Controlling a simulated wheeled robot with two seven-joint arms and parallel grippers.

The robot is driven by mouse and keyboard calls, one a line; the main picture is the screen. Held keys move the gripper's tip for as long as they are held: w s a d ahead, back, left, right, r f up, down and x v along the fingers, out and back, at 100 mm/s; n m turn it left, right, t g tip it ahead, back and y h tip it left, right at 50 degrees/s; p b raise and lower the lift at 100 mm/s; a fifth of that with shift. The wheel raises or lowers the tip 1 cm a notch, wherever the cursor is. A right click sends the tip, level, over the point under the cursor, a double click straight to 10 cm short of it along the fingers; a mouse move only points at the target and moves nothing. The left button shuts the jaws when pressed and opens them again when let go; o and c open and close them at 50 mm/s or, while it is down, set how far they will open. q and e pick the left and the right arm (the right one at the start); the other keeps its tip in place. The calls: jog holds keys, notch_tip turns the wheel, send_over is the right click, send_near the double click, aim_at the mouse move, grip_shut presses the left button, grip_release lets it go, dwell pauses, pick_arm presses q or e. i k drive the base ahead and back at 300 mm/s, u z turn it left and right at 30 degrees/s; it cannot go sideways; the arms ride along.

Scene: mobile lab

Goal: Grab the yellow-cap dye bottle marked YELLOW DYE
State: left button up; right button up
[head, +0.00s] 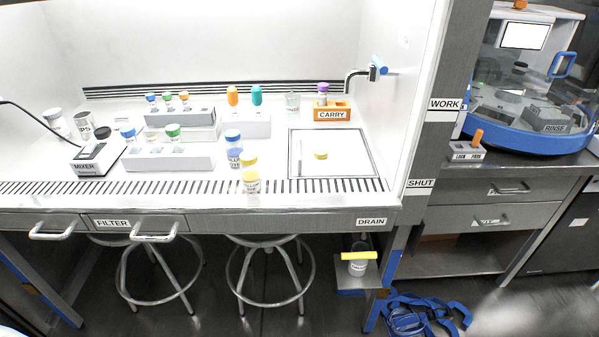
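Two yellow-capped containers stand close together near the front edge of the hood bench. The front yellow-capped bottle (252,186) is white with a dark label too small to read surely. The second yellow-capped bottle (249,160) is right behind it, its body mostly hidden by the front one. I cannot tell which is marked YELLOW DYE. A blue-capped bottle (233,152) with a blue label stands just behind and left of them. A separate small yellow item (321,155) lies on the square outlined pad (350,160).
A white rack (170,158) with capped vials is left of the bottles; a MIXER box (95,157) is farther left. An orange CARRY holder (332,112) stands behind the pad. Slotted vents and a DRAIN label (371,222) run along the front. Stools stand below.

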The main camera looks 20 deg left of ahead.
aim_at(250, 175)
jog(key=z, duration=0.1)
jog(key=k, duration=0.75)
jog(key=u, duration=0.9)
jog(key=i, duration=0.55)
jog(key=u, duration=0.05)
